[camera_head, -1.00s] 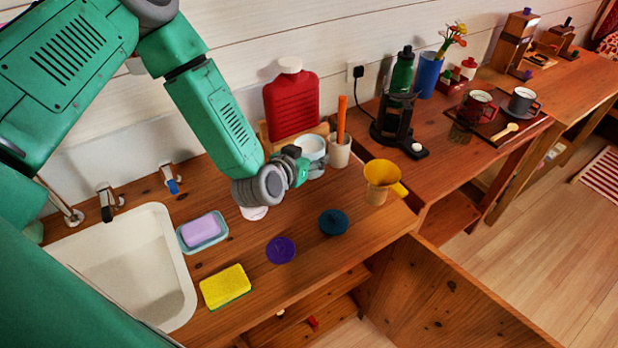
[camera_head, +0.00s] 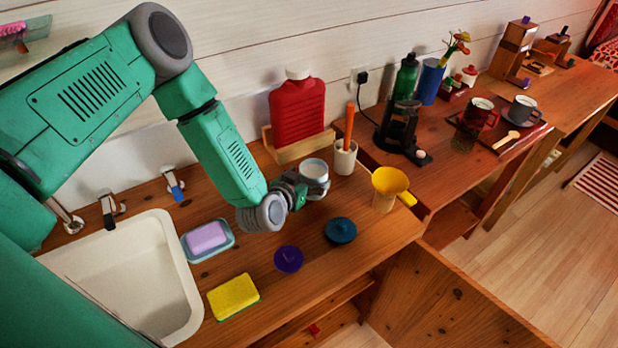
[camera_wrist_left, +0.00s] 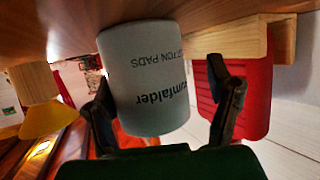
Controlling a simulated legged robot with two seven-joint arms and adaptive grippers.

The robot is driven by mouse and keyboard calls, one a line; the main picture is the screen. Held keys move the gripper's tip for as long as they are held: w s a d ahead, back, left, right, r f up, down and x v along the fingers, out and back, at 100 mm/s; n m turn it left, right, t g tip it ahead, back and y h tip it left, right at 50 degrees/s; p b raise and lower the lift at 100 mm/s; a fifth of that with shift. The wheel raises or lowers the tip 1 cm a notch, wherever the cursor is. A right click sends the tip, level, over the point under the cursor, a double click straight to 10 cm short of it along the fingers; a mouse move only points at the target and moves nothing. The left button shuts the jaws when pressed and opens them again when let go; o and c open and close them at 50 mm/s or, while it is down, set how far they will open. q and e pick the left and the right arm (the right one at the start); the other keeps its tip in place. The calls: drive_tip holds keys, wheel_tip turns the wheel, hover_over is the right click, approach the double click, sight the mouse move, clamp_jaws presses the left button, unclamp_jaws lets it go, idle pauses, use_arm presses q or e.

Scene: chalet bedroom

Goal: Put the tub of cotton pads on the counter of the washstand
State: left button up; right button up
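The tub of cotton pads (camera_head: 315,172) is a white-grey cylinder at the back of the washstand counter (camera_head: 300,225), left of the beige cup. In the left wrist view the tub (camera_wrist_left: 145,80) shows printed "COTTON PADS", upside down in the picture, and its base appears to rest on the wood. My left gripper (camera_head: 300,188) reaches it from the left. Its two black fingers (camera_wrist_left: 165,110) flank the tub; one is close to or touching its side, with a visible gap at the other. My right gripper is not in view.
A red bottle (camera_head: 298,110) stands behind the tub in a wooden holder, and a beige cup (camera_head: 344,158) to its right. A yellow funnel (camera_head: 390,182), teal lid (camera_head: 340,231), purple disc (camera_head: 288,259), sponge (camera_head: 233,297), soap dish (camera_head: 208,239) and sink (camera_head: 135,275) lie around.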

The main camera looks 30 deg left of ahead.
sight(312, 184)
use_arm(q)
drive_tip(key=shift+d, duration=0.55)
drive_tip(key=s, duration=0.1)
drive_tip(key=s+d+r, duration=0.1)
drive_tip(key=s+r, duration=0.1)
drive_tip(key=shift+s+d, duration=0.15)
drive_tip(key=shift+s, duration=0.2)
drive_tip(key=s, duration=0.2)
drive_tip(key=s+a+r, duration=0.1)
drive_tip(key=s, duration=0.1)
drive_tip(key=s+r+b, duration=0.1)
drive_tip(key=s, duration=0.1)
drive_tip(key=shift+a, duration=0.4)
drive_tip(key=shift+s+a+r, duration=0.15)
drive_tip(key=shift+s, duration=0.1)
drive_tip(key=shift+s+r, duration=0.1)
drive_tip(key=shift+s, duration=0.1)
drive_tip(key=shift+s+d+r, duration=0.1)
drive_tip(key=shift+d+r, duration=0.05)
drive_tip(key=shift+d, duration=0.3)
drive_tip(key=shift+d+r, duration=0.1)
drive_tip(key=shift+d, duration=0.25)
drive_tip(key=shift+a, duration=0.1)
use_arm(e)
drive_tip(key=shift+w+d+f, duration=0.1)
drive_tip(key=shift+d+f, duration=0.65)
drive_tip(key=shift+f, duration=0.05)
